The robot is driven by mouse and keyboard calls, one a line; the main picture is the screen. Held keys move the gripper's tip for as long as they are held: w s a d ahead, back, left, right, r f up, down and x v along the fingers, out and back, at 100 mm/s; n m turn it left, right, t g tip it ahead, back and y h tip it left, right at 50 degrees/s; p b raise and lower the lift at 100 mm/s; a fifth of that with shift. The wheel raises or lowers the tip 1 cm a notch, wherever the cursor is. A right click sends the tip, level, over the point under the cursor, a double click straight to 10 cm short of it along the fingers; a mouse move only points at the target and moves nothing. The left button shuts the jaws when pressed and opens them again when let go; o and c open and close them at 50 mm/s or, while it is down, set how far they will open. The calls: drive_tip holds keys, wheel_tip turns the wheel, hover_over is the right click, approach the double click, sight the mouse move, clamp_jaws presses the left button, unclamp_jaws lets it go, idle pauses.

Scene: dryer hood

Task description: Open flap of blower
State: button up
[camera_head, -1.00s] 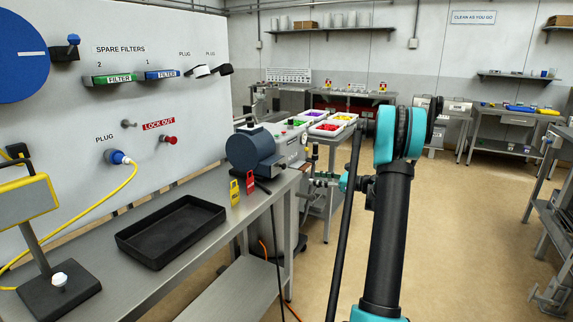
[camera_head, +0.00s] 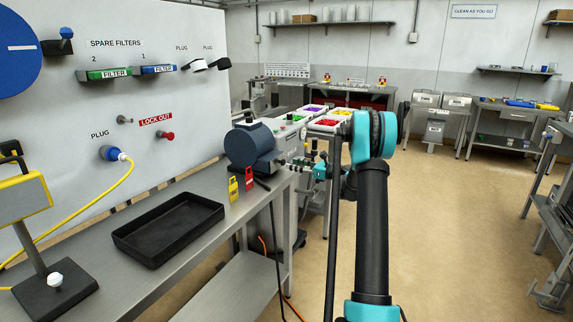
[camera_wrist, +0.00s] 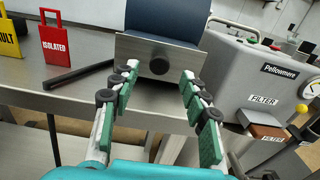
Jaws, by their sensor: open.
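A dark blue rounded housing (camera_head: 252,146), apparently the blower, stands at the far end of the bench; it also shows in the wrist view (camera_wrist: 172,18). On its near side in the wrist view is a brushed metal plate (camera_wrist: 135,50), which looks like the flap, with a dark round knob (camera_wrist: 159,67). The plate looks closed against the housing. My gripper (camera_wrist: 160,76) is open and empty, its green-padded fingers spread to either side of the knob. Whether they touch the plate I cannot tell. In the head view the fingers are small and hard to make out.
A grey machine (camera_wrist: 235,70) with filter labels stands right of the housing. Red (camera_wrist: 58,45) and yellow (camera_wrist: 8,40) tags stand to its left, with a black rod (camera_wrist: 78,74) lying nearby. A black tray (camera_head: 168,228) occupies the bench (camera_head: 205,262). Open floor lies right.

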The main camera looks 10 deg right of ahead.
sight(284, 162)
drive_tip(key=shift+x, duration=2.3)
clamp_jaws()
